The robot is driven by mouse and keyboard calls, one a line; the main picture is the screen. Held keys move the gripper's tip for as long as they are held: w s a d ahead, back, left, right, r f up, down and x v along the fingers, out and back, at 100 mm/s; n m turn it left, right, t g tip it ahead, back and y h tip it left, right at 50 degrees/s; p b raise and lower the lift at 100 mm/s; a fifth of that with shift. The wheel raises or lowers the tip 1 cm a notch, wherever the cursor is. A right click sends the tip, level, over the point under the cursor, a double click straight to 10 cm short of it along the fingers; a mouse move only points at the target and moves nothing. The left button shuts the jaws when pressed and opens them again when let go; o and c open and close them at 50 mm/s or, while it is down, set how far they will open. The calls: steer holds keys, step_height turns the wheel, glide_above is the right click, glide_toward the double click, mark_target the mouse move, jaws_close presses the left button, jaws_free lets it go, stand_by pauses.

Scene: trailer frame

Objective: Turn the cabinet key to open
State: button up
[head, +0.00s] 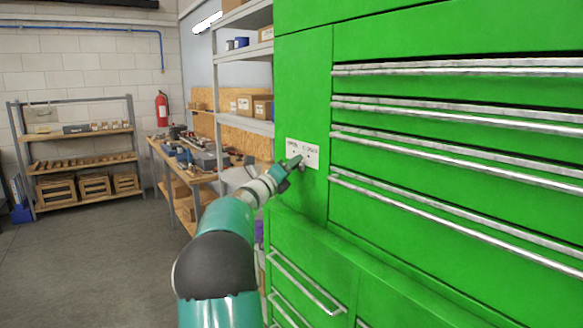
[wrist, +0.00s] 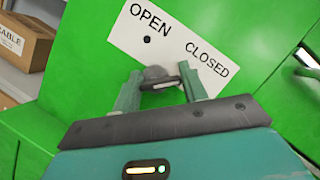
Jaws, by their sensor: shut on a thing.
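The green cabinet (head: 303,60) fills the right side of the head view, and its front also shows in the wrist view (wrist: 80,60). A white label plate (head: 311,150) on it reads OPEN and CLOSED, with a dark dot under OPEN; it is large in the wrist view (wrist: 172,42). The grey key (wrist: 158,75) sits at the lower part of the plate. My gripper (wrist: 160,88) is shut on the key, one finger on each side of it. In the head view my gripper (head: 297,165) reaches the plate and hides the key.
Drawers with long metal handles (head: 450,105) cover the cabinet's right side, with more handles below (head: 305,280). Shelves with boxes (head: 254,106) and a workbench (head: 185,160) stand left of the cabinet. A cardboard box (wrist: 25,40) shows in the wrist view. Open floor (head: 90,260) lies at left.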

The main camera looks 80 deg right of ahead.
steer(key=shift+n, duration=0.4)
steer(key=n+t, duration=0.1)
steer(key=n, duration=0.1)
steer(key=n+t, duration=0.1)
steer(key=n, duration=0.1)
steer(key=shift+w+d+r, duration=0.1)
steer(key=shift+w+r, duration=0.05)
steer(key=n+y, duration=0.1)
steer(key=n, duration=0.3)
steer(key=shift+w+d+n+t+y, duration=0.15)
steer(key=shift+n+t+y, duration=0.15)
steer(key=shift+t+y, duration=0.1)
steer(key=n+y, duration=0.1)
steer(key=n, duration=0.2)
steer(key=shift+w+d+n+y, duration=0.15)
steer(key=shift+n+y, duration=0.25)
steer(key=n, duration=0.1)
steer(key=n+y, duration=0.2)
steer(key=shift+w+f+n, duration=0.1)
steer(key=shift+f+n, duration=0.15)
steer(key=shift+n, duration=0.05)
steer(key=o, duration=1)
